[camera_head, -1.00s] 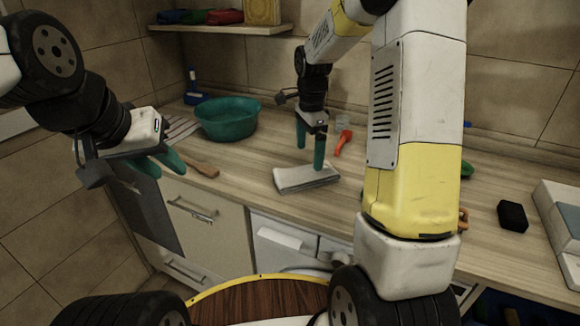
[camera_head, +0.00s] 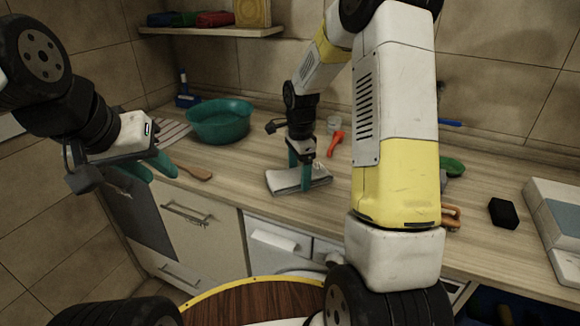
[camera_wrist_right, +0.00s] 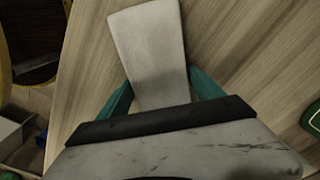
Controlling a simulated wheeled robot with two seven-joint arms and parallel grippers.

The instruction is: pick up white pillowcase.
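The white pillowcase (camera_head: 320,180) is a flat folded bundle lying on the wooden counter, near its front edge. My right gripper (camera_head: 300,180) points down at it, with its teal fingers apart at the cloth. In the right wrist view the pillowcase (camera_wrist_right: 155,50) runs between the two fingers of the right gripper (camera_wrist_right: 160,82), whose tips are close to its side edges. Whether they press on it is hard to tell. My left gripper (camera_head: 152,168) is at the left, away from the cloth, its fingers apart and empty.
A teal basin (camera_head: 220,122) stands at the back left, with a wooden brush (camera_head: 195,173) in front. A red-orange tool (camera_head: 336,142) lies behind the cloth. A black block (camera_head: 503,213) and a white box (camera_head: 553,235) are at the right. A shelf (camera_head: 215,31) hangs above.

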